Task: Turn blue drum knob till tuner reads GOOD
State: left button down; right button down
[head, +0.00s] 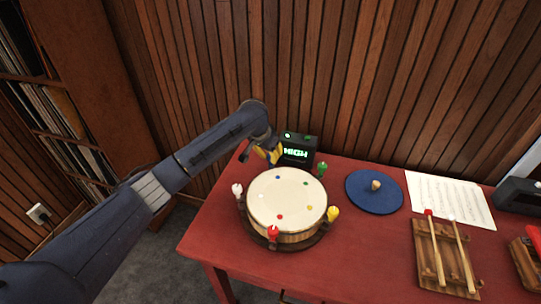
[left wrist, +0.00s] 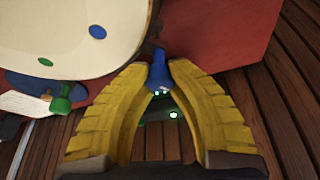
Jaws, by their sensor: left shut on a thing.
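The drum (head: 287,199) sits on the red table, with coloured knobs around its rim and matching dots on its pale skin. The blue knob (left wrist: 158,75) shows in the left wrist view at the drum's edge; in the head view my gripper hides it. My left gripper (head: 272,155) is at the drum's far side. Its yellow fingers (left wrist: 158,72) are shut on the blue knob, one on each side. The tuner (head: 297,149) is a dark box behind the drum; its lit green display appears to read HIGH. My right gripper is in neither view.
Green (head: 321,170), yellow (head: 333,214), red (head: 273,233) and white (head: 237,190) knobs surround the drum. A blue round mat (head: 361,198), sheet music (head: 466,203) and a wooden rack with mallets (head: 427,257) lie to the right. The slatted wall (head: 330,70) stands close behind.

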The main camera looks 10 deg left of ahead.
pick_arm(q)
jog(key=shift+w+r+n, duration=0.1)
jog(key=shift+r+n, duration=0.15)
jog(key=shift+n, duration=0.05)
jog(key=c, duration=1.1)
grip_release()
jog(key=shift+f, duration=0.2)
jog(key=v, duration=1.2)
jog(key=shift+d, duration=0.15)
